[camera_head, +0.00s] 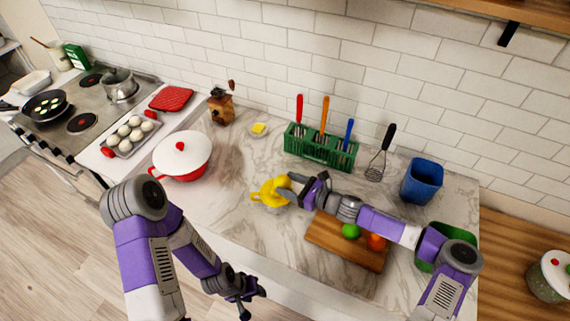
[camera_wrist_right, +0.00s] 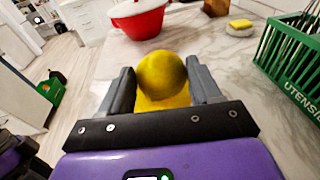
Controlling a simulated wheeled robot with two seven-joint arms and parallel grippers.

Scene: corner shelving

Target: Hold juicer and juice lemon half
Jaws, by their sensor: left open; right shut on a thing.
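The yellow juicer (camera_head: 262,196) stands on the marble counter near its front edge. In the wrist view its yellow body (camera_wrist_right: 160,103) shows just below the lemon half. My right gripper (camera_head: 290,188) is at the juicer and shut on the rounded yellow lemon half (camera_wrist_right: 162,75), with a finger on each side. The lemon half sits over the juicer; whether the two touch is hard to tell. My left gripper (camera_head: 247,296) is open and empty, low in front of the counter, well away from the juicer.
A red pot with white lid (camera_head: 182,152) stands left of the juicer. A cutting board (camera_head: 335,243) with a lime (camera_head: 351,231) and a red-orange fruit (camera_head: 376,242) lies to the right. A green utensil basket (camera_head: 320,146) stands behind. Counter between pot and juicer is clear.

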